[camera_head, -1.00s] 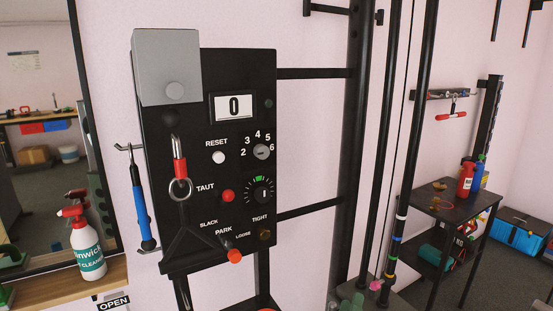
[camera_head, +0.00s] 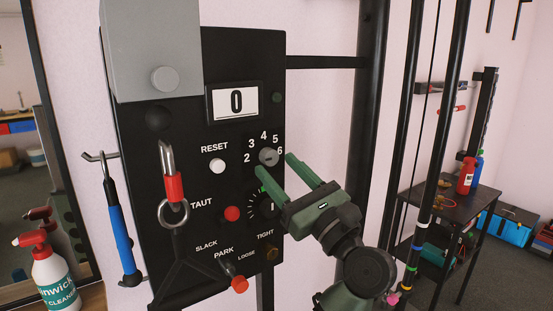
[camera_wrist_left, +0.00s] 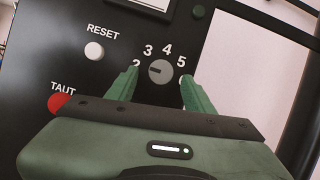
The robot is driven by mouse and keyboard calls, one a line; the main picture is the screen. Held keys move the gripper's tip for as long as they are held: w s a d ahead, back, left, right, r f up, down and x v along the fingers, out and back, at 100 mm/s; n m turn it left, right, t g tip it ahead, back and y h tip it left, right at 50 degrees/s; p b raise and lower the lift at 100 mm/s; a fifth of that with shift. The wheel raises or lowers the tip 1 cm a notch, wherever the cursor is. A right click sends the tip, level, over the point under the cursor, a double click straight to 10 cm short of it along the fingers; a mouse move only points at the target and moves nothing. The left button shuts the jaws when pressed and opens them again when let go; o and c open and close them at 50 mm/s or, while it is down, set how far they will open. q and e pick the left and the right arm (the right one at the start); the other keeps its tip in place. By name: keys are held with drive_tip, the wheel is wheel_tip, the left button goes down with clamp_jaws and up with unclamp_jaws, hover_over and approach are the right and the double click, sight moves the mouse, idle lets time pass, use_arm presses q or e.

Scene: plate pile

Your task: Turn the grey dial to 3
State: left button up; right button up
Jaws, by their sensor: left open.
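The small round grey dial (camera_head: 268,157) sits on the black panel (camera_head: 190,130) below the display, with the numbers 2 to 6 arced around it. It also shows in the left wrist view (camera_wrist_left: 161,71), where its dark mark points left, roughly toward the 2. My left gripper (camera_head: 276,164) is open in front of the panel. In the left wrist view its green fingers (camera_wrist_left: 160,76) stand on either side of the dial with gaps, apart from it. The left finger partly covers the 2 and the right finger covers the 6. My right gripper is not in view.
A white RESET button (camera_head: 218,166), a red button (camera_head: 232,214) and a lower dial (camera_head: 267,204) are close by. A carabiner with a red sleeve (camera_head: 173,185) hangs in front of the panel. Black uprights (camera_head: 372,120) stand to the right.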

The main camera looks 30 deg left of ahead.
use_arm(q)
drive_tip(key=shift+w+a+r, duration=0.2)
drive_tip(key=shift+a+r, duration=0.1)
drive_tip(key=shift+a, duration=0.4)
drive_tip(key=shift+w, duration=0.1)
clamp_jaws()
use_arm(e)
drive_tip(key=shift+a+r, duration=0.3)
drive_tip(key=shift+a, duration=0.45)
